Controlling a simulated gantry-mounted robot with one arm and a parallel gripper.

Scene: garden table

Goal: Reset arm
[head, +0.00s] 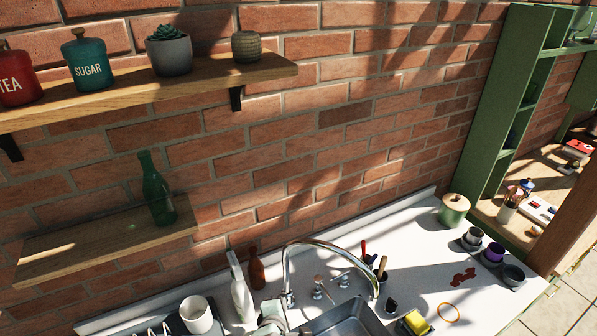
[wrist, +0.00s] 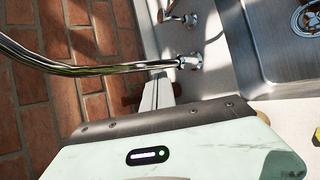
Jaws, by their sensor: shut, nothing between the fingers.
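My gripper (wrist: 160,78) shows in the wrist view, with its pale hand body across the bottom and its narrow fingers pointing up the picture. The fingers are together with nothing between them. They are close to the curved metal faucet (wrist: 85,68), whose spout crosses the upper left of the wrist view; I cannot tell whether they touch.
A white mug (head: 196,314), a yellow sponge-like item (head: 416,322) and a green canister (head: 454,210) are on the counter. The brick wall lies behind.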

